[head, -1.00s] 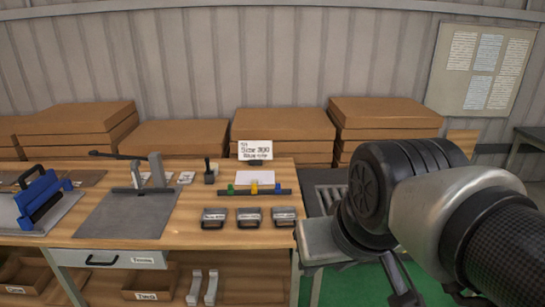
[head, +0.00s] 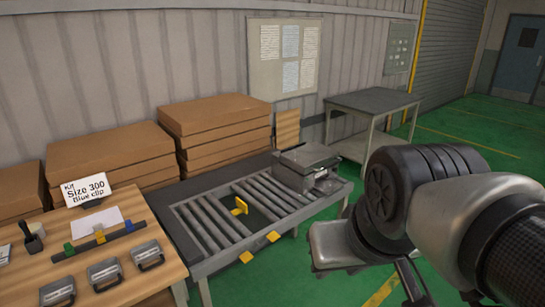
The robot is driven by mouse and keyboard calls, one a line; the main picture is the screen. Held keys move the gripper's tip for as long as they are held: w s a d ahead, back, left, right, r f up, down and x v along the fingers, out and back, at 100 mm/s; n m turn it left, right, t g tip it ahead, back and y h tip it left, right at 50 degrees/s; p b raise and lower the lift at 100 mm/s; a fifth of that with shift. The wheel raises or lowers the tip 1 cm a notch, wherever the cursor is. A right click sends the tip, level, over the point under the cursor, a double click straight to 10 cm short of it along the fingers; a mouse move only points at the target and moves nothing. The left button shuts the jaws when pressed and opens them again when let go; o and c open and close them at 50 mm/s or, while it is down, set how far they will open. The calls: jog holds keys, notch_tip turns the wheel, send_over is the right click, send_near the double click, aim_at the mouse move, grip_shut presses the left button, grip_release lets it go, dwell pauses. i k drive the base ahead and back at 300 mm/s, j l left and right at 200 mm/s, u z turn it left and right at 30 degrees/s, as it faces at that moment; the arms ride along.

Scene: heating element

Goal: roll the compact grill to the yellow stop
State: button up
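The compact grill, a grey metal box with a lid (head: 308,160), stands at the far right end of a roller conveyor (head: 222,262). The yellow stop (head: 240,205) is a small yellow plate standing up among the rollers, near the middle of the conveyor. Bare rollers lie between the grill and the stop. My arm fills the lower right of the head view, in front of the conveyor's right end and apart from the grill.
Two yellow tabs (head: 260,246) stick out from the conveyor's front edge. A wooden bench (head: 135,245) with several black-handled grey parts adjoins on the left. Stacked cardboard boxes (head: 215,115) stand behind. A grey table (head: 375,100) is beyond the grill. Green floor is clear at right.

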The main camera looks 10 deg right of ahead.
aim_at(305, 166)
jog(key=z, duration=0.45)
jog(key=i+l, duration=0.2)
jog(key=i, duration=0.55)
jog(key=i+l+z, duration=0.15)
jog(key=i, duration=0.6)
jog(key=i+l, duration=0.1)
jog(key=i, duration=0.65)
